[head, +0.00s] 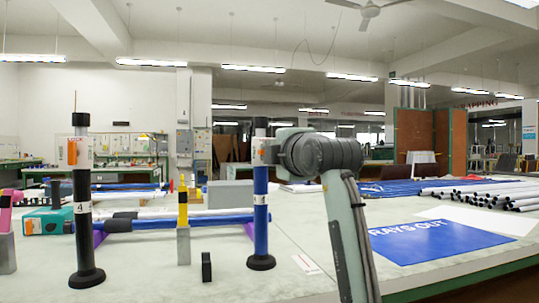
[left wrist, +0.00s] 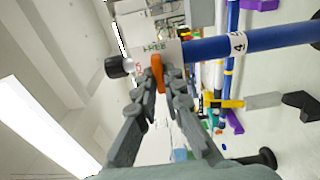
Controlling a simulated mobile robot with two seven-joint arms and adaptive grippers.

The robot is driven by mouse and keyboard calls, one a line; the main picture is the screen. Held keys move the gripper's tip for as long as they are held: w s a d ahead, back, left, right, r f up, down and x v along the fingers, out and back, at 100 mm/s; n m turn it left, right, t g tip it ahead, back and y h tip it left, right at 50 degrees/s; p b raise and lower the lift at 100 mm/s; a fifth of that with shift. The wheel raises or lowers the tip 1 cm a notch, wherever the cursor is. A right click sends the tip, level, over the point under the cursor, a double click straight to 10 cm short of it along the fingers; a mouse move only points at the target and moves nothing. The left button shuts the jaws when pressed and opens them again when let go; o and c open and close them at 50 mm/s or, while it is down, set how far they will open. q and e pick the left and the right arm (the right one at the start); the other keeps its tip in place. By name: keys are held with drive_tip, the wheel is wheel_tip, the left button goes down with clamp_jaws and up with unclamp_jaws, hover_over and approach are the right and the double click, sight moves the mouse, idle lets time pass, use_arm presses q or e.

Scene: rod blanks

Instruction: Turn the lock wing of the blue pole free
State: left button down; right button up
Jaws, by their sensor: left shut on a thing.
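The blue pole (head: 261,222) stands upright on a black round base on the table, with a white label band. In the left wrist view the blue pole (left wrist: 275,37) runs sideways, with a black cap, a band marked 4 and a white collar (left wrist: 168,49) lettered FREE in green and, partly covered, red letters. Its orange lock wing (left wrist: 158,74) sits between the fingertips of my left gripper (left wrist: 161,80), which is shut on it. In the head view my left gripper (head: 270,153) is at the pole's collar, its fingers mostly hidden. My right gripper is not in view.
A black pole (head: 82,225) with an orange wing and a LOCK label stands at left. Rods lie behind, beside a yellow-and-black post (head: 183,222). A small black block (head: 206,267) stands in front. A blue mat (head: 435,243) and white rods (head: 510,200) lie right.

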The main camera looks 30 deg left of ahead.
use_arm(q)
drive_tip(key=c, duration=1.6)
unclamp_jaws()
drive_tip(key=shift+d, duration=0.15)
drive_tip(key=v, duration=1.2)
